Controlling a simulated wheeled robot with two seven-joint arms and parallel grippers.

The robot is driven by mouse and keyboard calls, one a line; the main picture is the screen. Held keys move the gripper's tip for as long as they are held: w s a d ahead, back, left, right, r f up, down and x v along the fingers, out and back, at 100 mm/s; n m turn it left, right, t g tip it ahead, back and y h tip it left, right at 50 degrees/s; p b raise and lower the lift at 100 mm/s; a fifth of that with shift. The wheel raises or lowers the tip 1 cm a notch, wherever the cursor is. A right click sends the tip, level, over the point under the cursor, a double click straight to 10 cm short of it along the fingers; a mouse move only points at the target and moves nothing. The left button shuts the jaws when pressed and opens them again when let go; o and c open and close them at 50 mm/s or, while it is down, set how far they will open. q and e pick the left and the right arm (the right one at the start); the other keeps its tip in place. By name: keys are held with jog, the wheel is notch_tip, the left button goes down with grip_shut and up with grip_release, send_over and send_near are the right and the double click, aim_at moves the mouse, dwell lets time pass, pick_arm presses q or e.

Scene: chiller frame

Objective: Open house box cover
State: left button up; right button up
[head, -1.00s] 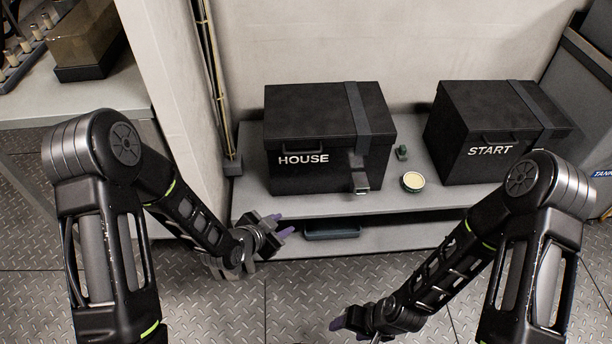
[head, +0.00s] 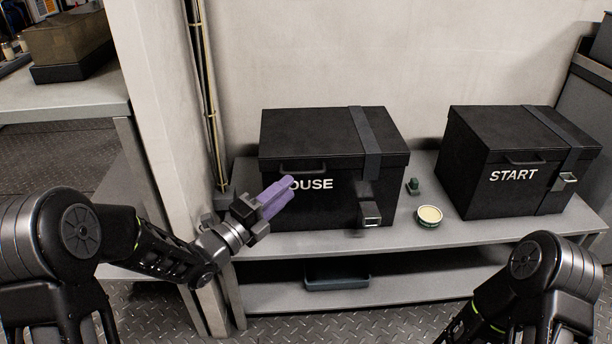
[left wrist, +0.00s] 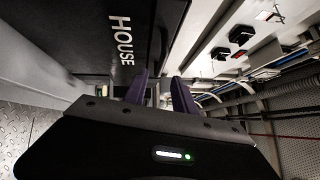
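The black HOUSE box (head: 335,208) stands on the grey shelf, and its cover (head: 305,132) is shut. A small handle (head: 300,169) is on the front of the cover, and a strap (head: 366,145) runs down to a metal latch (head: 370,215) that sticks out in front. My left gripper (head: 286,190) is in front of the box's left side, below the handle, hiding the H of the label. In the left wrist view its purple fingers (left wrist: 160,88) are apart with nothing seen between them, beside the HOUSE box face (left wrist: 95,35). My right gripper is out of view.
A black START box (head: 520,160) stands to the right on the same shelf (head: 400,238). A round tin (head: 429,216) and a small green item (head: 413,186) sit between the boxes. A wall post with cables (head: 205,110) is close on the left. A tray (head: 337,278) lies on the lower shelf.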

aim_at(306, 174)
pick_arm(q)
jog(key=shift+b+x, duration=0.75)
jog(key=shift+x, duration=3.15)
jog(key=shift+a, duration=0.1)
jog(key=shift+c, duration=0.3)
grip_shut()
